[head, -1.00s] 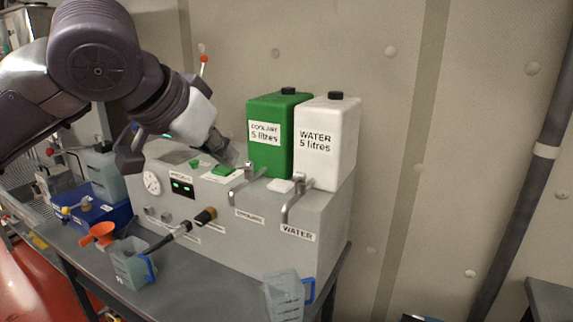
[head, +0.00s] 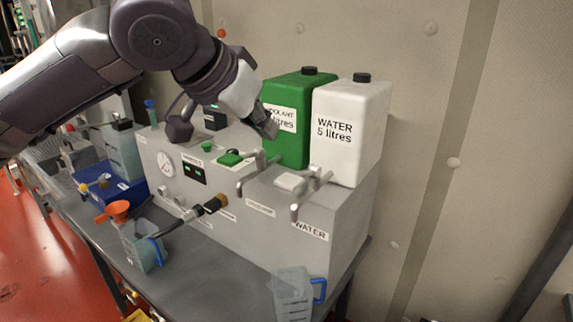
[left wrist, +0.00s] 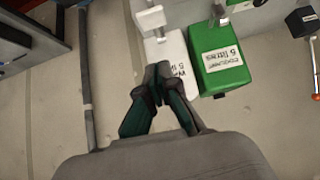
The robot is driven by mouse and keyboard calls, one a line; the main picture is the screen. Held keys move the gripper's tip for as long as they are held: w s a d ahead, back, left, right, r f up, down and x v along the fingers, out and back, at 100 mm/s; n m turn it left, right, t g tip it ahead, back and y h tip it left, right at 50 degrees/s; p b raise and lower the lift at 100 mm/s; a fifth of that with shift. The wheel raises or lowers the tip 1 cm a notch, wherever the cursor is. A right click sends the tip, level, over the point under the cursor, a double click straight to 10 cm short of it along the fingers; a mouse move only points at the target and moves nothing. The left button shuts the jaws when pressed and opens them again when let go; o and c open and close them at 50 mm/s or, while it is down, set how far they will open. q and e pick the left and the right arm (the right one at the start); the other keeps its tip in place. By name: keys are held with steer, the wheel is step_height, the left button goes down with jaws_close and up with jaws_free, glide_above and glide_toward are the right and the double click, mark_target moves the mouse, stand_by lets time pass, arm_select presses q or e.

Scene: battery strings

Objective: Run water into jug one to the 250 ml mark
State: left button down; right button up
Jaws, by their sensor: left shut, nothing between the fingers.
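A clear jug with a blue handle (head: 292,295) stands on the bench at the front, below the WATER label (head: 310,230) and the water tap (head: 310,186). Another jug with a blue handle (head: 144,252) stands further left. I cannot read a number on either jug. The white water container (head: 348,128) sits on top of the grey unit; it also shows in the left wrist view (left wrist: 176,50). My left gripper (head: 266,124) is shut and empty, in front of the green coolant container (head: 292,145), above the unit. Its closed fingers show in the left wrist view (left wrist: 160,72).
A black-tipped hose nozzle (head: 205,206) sticks out in front. An orange funnel (head: 117,209) and blue box (head: 118,188) are at left.

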arm_select(q)
steer(key=p, duration=0.2)
glide_above(286, 181)
steer(key=f, duration=0.5)
steer(key=shift+s+a, duration=0.1)
steer(key=shift+s, duration=0.1)
steer(key=f, duration=0.1)
steer(key=f+p, duration=0.1)
steer(key=f, duration=0.1)
steer(key=shift+w+f, duration=0.2)
steer(key=shift+f, duration=0.1)
steer(key=shift+s+f+p, duration=0.1)
steer(key=shift+f+p, duration=0.25)
steer(key=shift+f, duration=0.2)
arm_select(e)
steer(key=r, duration=0.2)
steer(key=w+d+r, duration=0.1)
steer(key=r, duration=0.1)
steer(key=shift+d, duration=0.1)
